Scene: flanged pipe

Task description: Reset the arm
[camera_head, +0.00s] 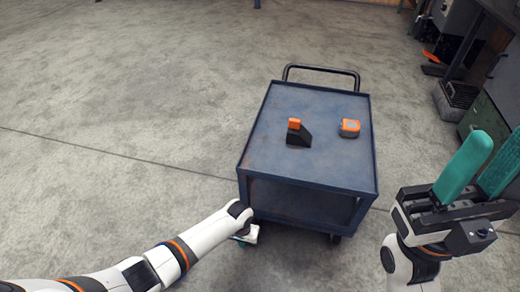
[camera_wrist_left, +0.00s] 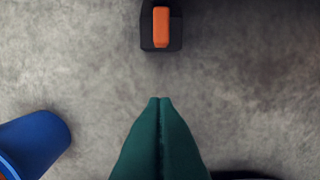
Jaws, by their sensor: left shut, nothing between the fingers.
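My left arm (camera_head: 185,250) reaches in from the lower left in the head view.
The blue cart (camera_head: 262,135) carries a black block with an orange top (camera_head: 294,124) and an orange-grey item (camera_head: 349,128). The wrist view shows a black-and-orange part (camera_wrist_left: 161,27) and a blue round part (camera_wrist_left: 38,140), both unclear. Floor left of the cart is clear.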

